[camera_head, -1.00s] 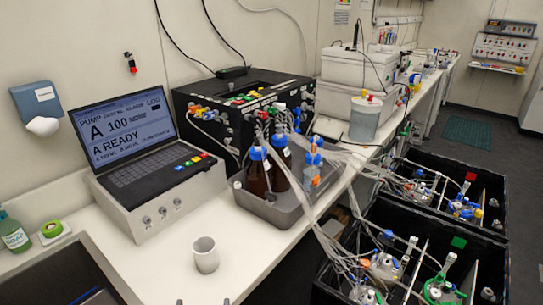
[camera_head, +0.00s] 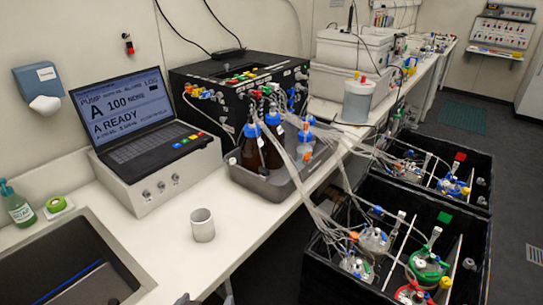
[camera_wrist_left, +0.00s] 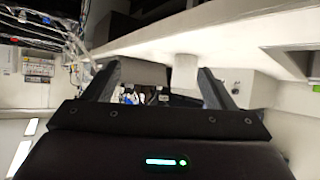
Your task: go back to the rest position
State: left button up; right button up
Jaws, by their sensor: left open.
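My left gripper (camera_head: 206,299) shows only as two grey fingertips at the bottom edge of the head view. In the left wrist view the gripper (camera_wrist_left: 158,76) has its two dark fingers spread apart, with nothing held between them. A white mug (camera_head: 203,225) stands upright on the counter, beyond the fingertips and apart from them. In the left wrist view, which looks upside down, the mug (camera_wrist_left: 185,70) appears between the fingers but farther off. My right gripper is not in view.
The white counter (camera_head: 245,222) is clear around the mug. A sink (camera_head: 75,275) is at left, a laptop console (camera_head: 165,178) behind the mug. A grey tray (camera_head: 262,186) with brown bottles stands to the right. Black crates (camera_head: 318,262) with tubed vessels are at lower right.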

pick_arm(q)
jog(key=s+a+f+m+g, duration=0.2)
jog(key=s+a+g, duration=0.4)
jog(key=s+g, duration=0.25)
jog(key=s+a+f+x, duration=0.1)
jog(key=s+x, duration=0.2)
jog(key=x, duration=1.4)
jog(key=s+f, duration=0.4)
jog(key=f, duration=0.4)
jog(key=s+a+f+g, duration=0.1)
jog(key=s+f, duration=0.4)
jog(key=f, duration=0.4)
jog(key=s+f+y, duration=0.1)
jog(key=s+f, duration=0.4)
jog(key=f, duration=0.4)
jog(key=shift+a+g, duration=0.35)
jog(key=s+f, duration=0.1)
jog(key=s, duration=0.2)
jog(key=s+a+f, duration=0.1)
jog(key=s+f, duration=0.1)
jog(key=s, duration=0.1)
jog(key=s+a+f, duration=0.1)
jog(key=s+f, duration=0.1)
jog(key=s, duration=0.1)
jog(key=shift+s+f, duration=0.2)
jog(key=shift+f, duration=0.05)
